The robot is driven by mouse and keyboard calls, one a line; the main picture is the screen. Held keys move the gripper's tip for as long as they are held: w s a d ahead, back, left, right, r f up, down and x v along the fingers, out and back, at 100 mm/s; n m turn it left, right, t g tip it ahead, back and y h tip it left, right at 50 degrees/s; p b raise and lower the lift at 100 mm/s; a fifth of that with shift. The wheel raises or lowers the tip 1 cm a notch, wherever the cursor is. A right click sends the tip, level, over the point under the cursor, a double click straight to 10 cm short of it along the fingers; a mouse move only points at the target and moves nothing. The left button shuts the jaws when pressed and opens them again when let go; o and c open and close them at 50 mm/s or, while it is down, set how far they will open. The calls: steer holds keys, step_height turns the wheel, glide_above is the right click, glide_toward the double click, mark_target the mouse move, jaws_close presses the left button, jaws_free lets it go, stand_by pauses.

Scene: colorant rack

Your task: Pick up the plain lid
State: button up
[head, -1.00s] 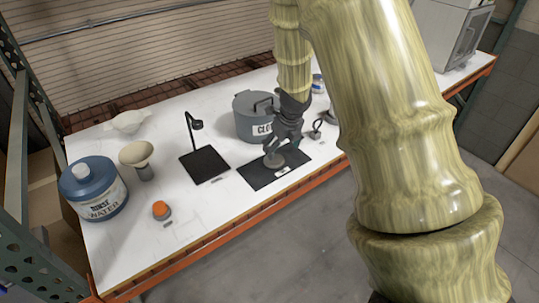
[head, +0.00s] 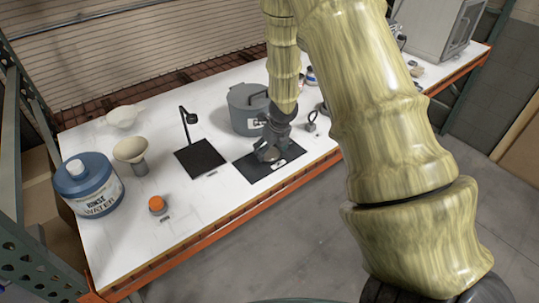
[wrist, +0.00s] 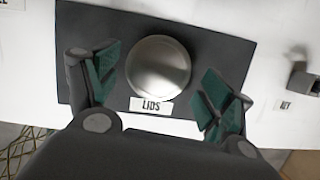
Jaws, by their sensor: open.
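The plain lid (wrist: 158,66) is a round, smooth grey metal disc. It lies on a dark mat (wrist: 225,48) with a label reading LIDS (wrist: 151,106) at its front edge. My gripper (wrist: 158,92) is open, with one green-padded finger to the left of the lid and one to the right, apart from it in the picture. In the head view my gripper (head: 268,153) is low over the mat (head: 252,170) and hides most of the lid.
A grey lidded pot (head: 243,110) stands behind the mat. A black pad with a lamp-like stand (head: 200,158) lies to the left. Farther left are an orange button (head: 157,204), a cream funnel (head: 131,150) and a blue rinse water jug (head: 88,185).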

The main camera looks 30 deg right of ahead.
steer(key=shift+w+f, duration=0.2)
steer(key=shift+f, duration=0.45)
steer(key=c, duration=0.5)
